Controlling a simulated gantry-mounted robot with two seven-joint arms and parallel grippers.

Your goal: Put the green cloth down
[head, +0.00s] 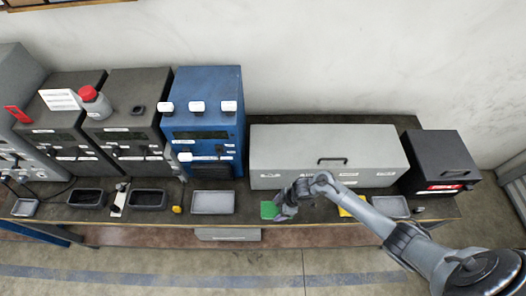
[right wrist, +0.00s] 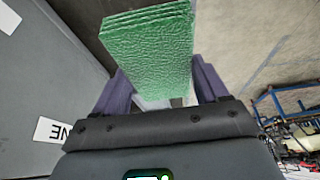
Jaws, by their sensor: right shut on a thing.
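The green cloth (head: 268,209) shows at the left end of my right gripper, over the front part of the bench, in the head view. In the right wrist view the green cloth (right wrist: 150,45) is a thick folded stack with a textured face. My right gripper (head: 282,206) is shut on it, with a purple finger on each side of the cloth in the right wrist view (right wrist: 160,85). I cannot tell whether the cloth touches the bench top. My left gripper is not in view.
The bench (head: 300,207) carries a long grey case (head: 320,145) behind the cloth. A grey tray (head: 213,202) lies left of it. A yellow item (head: 352,207) and another grey tray (head: 391,207) lie to the right, partly behind my arm. A blue machine (head: 205,115) stands at back left.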

